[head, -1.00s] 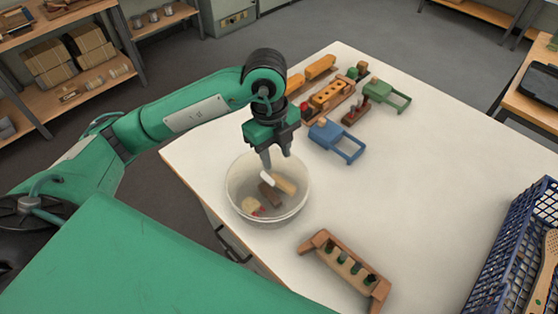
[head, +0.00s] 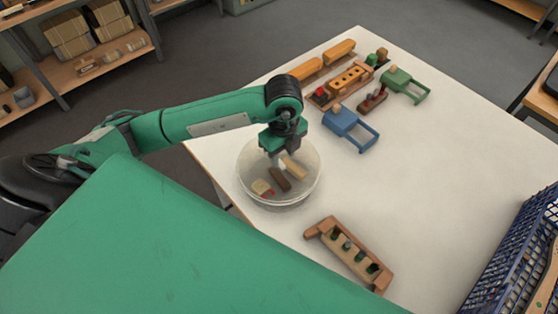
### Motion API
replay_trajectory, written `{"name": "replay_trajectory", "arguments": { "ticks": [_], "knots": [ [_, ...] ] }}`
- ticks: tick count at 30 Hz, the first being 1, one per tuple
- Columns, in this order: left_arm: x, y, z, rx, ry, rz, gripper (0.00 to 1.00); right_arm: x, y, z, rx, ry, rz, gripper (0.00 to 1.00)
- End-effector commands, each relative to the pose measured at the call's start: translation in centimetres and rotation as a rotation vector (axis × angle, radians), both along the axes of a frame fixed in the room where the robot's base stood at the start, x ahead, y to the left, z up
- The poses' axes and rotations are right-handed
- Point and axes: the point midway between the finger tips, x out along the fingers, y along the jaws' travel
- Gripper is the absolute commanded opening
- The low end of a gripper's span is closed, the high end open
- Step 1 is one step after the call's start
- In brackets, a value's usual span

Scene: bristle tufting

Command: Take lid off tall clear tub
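The tall clear tub (head: 281,201) stands on the white table near its left edge. Blocks in brown, tan and cream and a small red piece show inside it. A clear lid (head: 307,170) seems to cover its top, but its edge is hard to make out against the tub's rim. My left gripper (head: 275,157) points down over the tub's upper middle, with its fingertips at or close to the lid. The white piece seen there earlier is mostly hidden by the fingers. I cannot tell whether they are closed on it. My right gripper is out of view.
A wooden rack with dark pegs (head: 349,253) stands in front and right of the tub. A blue frame (head: 351,128), a green frame (head: 404,84) and wooden blocks (head: 346,82) lie behind. A blue crate (head: 515,243) is at right. The table's middle right is clear.

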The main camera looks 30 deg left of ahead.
Motion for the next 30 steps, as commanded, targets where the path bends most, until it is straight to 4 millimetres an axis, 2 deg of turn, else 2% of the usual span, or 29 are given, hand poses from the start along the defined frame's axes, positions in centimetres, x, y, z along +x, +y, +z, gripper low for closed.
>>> {"name": "replay_trajectory", "arguments": {
  "ticks": [2,6,14,20,21,30],
  "knots": [
    [-0.1,0.2,-1.0,0.002,0.006,0.002,0.38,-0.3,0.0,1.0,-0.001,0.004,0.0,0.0],
    [0.0,0.1,-2.8,0.0,0.003,0.001,0.38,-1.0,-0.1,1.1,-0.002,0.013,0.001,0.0],
    [0.0,0.1,-3.3,-0.001,0.001,0.0,0.38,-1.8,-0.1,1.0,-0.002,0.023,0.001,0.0],
    [0.0,0.1,-3.2,-0.001,0.001,0.0,0.03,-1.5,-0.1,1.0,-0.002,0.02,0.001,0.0],
    [0.0,0.1,-3.2,-0.001,0.001,0.0,0.0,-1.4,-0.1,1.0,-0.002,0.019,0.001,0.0],
    [0.0,0.0,-3.2,-0.001,0.0,0.0,0.0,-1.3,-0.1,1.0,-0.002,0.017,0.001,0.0]
  ]
}}
